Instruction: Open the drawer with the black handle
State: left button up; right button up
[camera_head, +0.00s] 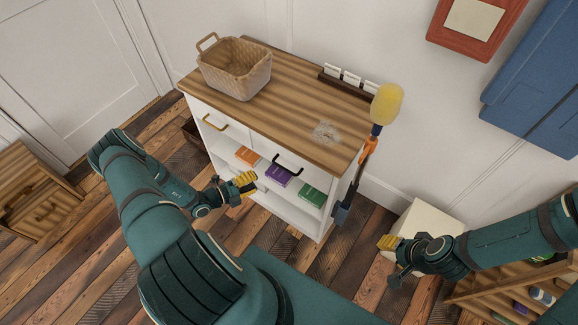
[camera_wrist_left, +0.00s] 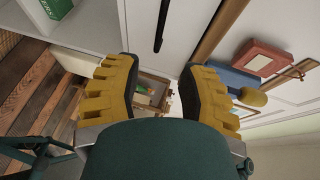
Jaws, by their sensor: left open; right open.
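The black handle (camera_head: 287,164) is on the right-hand drawer of the white cabinet, just under its wooden top. That drawer looks shut. In the left wrist view the black handle (camera_wrist_left: 161,26) shows at the top, on a white front, beyond my open fingertips and apart from them. My left gripper (camera_head: 244,182) is open and empty, in front of the cabinet, left of and lower than the black handle. Its yellow fingers (camera_wrist_left: 161,68) frame empty space in the wrist view. My right gripper (camera_head: 388,243) is open and empty, away from the cabinet at the right.
The left-hand drawer has a brass handle (camera_head: 214,122). A wicker basket (camera_head: 235,70) stands on the wooden top (camera_head: 290,92). Orange, purple (camera_head: 278,175) and green items sit on the shelf below. A yellow duster (camera_head: 387,102) hangs at the cabinet's right side.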

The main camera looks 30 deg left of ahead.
aim_at(284, 168)
pick_arm(q)
jog(key=x, duration=1.3)
jog(key=shift+d, duration=0.15)
grip_shut()
